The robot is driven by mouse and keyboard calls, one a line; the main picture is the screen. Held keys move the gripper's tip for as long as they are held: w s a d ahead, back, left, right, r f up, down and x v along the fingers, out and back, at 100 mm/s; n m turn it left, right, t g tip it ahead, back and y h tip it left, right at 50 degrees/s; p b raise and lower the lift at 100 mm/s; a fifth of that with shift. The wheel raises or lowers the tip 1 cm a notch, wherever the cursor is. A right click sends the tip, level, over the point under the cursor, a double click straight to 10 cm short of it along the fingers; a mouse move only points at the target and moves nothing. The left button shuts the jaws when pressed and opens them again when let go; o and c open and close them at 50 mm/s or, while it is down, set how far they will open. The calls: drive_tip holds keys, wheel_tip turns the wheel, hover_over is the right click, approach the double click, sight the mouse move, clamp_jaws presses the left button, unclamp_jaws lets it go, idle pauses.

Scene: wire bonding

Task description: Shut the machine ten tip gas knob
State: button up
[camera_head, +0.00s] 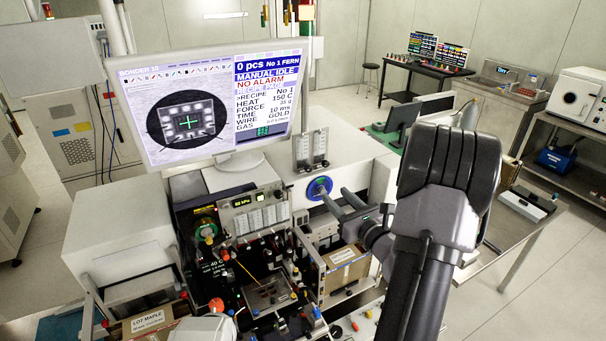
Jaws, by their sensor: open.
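The bonding machine's monitor (210,107) reads "BONDER 10", "MANUAL IDLE" and "NO ALARM"; its small gas figure is hard to read. A panel of upright gas flow tubes (311,150) stands right of the monitor, with small dark fittings at its foot. I cannot tell which fitting is the tip gas knob or how it is turned. My gripper (336,195) is open and empty, its two fingers pointing left. In the picture it lies below the flow tubes, at the right edge of a blue round disc (320,188) on the machine's front. I cannot tell whether it touches.
A gauge panel (254,211) and a crowded work area with a cable lie left of my gripper. A cardboard box (347,265) sits below it. Another box (148,320) is labelled "LOT MAPLE". My arm hides part of the right side. Open floor lies farther right.

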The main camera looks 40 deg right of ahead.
sight(309, 170)
drive_tip(key=p+x, duration=0.2)
drive_tip(key=x, duration=1.2)
drive_tip(key=shift+a+f, duration=0.1)
drive_tip(key=shift+c, duration=0.4)
